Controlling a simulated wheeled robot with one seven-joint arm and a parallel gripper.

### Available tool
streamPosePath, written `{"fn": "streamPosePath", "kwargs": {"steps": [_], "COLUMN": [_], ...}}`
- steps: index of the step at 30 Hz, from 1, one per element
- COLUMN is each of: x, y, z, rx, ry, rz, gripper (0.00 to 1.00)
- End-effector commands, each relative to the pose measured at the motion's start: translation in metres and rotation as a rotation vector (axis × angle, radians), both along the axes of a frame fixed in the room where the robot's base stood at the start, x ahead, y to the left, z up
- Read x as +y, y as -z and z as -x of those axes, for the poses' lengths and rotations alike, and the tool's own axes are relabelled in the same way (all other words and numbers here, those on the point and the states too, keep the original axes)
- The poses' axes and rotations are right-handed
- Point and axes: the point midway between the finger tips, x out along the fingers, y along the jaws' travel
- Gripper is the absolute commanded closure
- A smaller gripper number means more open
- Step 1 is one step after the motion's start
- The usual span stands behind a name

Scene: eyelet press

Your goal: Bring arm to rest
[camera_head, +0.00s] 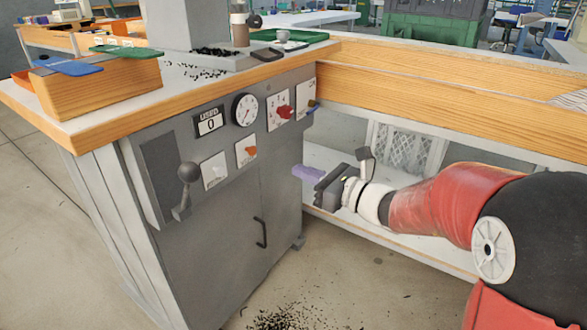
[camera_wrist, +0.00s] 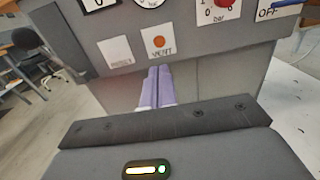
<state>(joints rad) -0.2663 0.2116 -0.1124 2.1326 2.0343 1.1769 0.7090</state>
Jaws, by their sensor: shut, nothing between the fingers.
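My gripper (camera_head: 308,172) is in front of the right part of the grey press cabinet (camera_head: 215,235), below its control panel, in the head view. Its purple fingers are shut together and empty. In the wrist view the fingers (camera_wrist: 155,85) point at the cabinet front, just under the orange button (camera_wrist: 158,42). I cannot tell from these views whether the fingertips touch the cabinet. My red and black arm reaches in from the right edge of the head view.
The panel has a counter reading 0 (camera_head: 209,122), a gauge (camera_head: 245,109), a red knob (camera_head: 285,111) and a black ball lever (camera_head: 187,177). A wooden-edged bench (camera_head: 440,105) runs right, above a low white shelf (camera_head: 400,222). Black bits (camera_head: 285,319) litter the floor.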

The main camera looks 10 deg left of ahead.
Motion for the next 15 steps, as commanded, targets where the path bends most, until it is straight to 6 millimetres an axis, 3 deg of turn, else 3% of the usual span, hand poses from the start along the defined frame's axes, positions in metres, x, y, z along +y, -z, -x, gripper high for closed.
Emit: {"fn": "streamPosePath", "kwargs": {"steps": [11,15], "x": [-0.001,-0.006], "y": [-0.002,-0.012], "z": [0.004,0.036], "rx": [-0.013,-0.122], "ry": [-0.009,-0.088], "rz": [0.015,0.149], "gripper": [1.0,1.0]}}
